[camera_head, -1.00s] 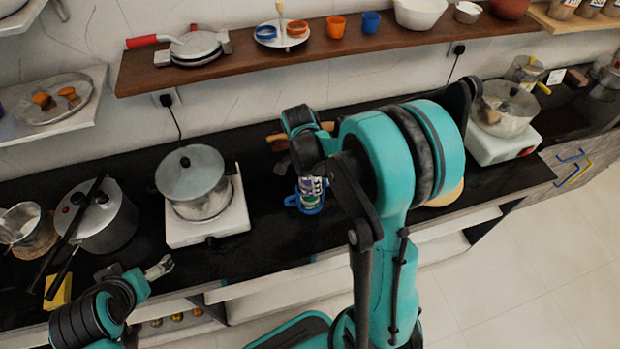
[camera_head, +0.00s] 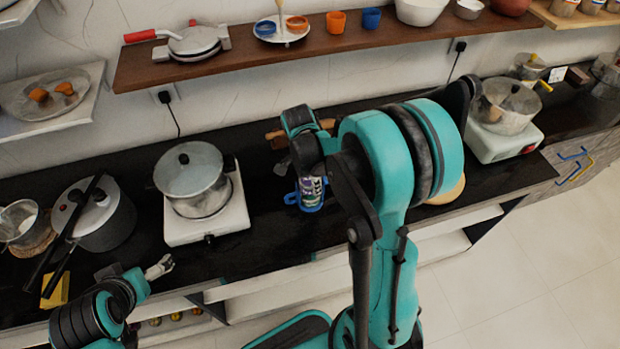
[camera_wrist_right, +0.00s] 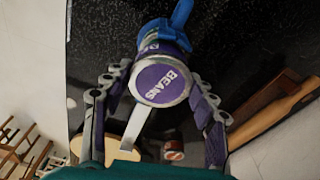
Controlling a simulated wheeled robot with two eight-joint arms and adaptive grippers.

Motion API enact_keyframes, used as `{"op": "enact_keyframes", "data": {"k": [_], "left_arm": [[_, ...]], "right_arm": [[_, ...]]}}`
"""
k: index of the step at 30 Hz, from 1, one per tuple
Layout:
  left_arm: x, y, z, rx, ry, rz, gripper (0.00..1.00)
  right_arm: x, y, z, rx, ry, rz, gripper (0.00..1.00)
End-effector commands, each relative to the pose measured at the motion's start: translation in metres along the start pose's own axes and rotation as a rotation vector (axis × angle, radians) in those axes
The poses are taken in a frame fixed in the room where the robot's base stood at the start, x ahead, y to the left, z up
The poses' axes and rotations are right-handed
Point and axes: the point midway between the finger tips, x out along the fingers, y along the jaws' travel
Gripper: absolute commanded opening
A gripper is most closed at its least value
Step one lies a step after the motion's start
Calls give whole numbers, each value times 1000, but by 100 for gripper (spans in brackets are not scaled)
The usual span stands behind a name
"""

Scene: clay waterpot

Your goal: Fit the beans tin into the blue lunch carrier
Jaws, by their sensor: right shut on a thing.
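The beans tin (camera_wrist_right: 163,81) has a purple lid marked BEANS and faces the right wrist camera. In the head view, the tin (camera_head: 312,188) is upright at the blue lunch carrier (camera_head: 311,206) on the dark counter. My right gripper (camera_wrist_right: 160,77) is shut on the tin, one finger on each side. The blue carrier (camera_wrist_right: 181,15) shows beyond the tin in the wrist view, around its lower end; how deep the tin sits is hidden. In the head view my right arm partly covers the gripper. My left gripper (camera_head: 159,267) is away at the counter's front left; its finger gap is unclear.
A pot (camera_head: 190,172) on a white hotplate (camera_head: 227,222) stands left of the carrier. A pressure cooker (camera_head: 107,222) and a yellow sponge (camera_head: 57,291) are farther left. A wooden rolling pin (camera_wrist_right: 268,112) lies behind the carrier. Another pot (camera_head: 505,104) stands at right.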

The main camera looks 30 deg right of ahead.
Motion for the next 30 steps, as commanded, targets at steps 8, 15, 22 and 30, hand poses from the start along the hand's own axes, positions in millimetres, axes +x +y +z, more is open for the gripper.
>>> {"op": "enact_keyframes", "data": {"k": [8,15,22,30], "left_arm": [[7,0,5,0,0,0,95],[7,0,5,0,0,0,95],[7,0,5,0,0,0,95],[11,0,8,0,0,0,95]], "right_arm": [[10,0,1,0,0,0,20],[10,0,1,0,0,0,20],[10,0,1,0,0,0,20],[15,0,2,0,0,0,20]]}}
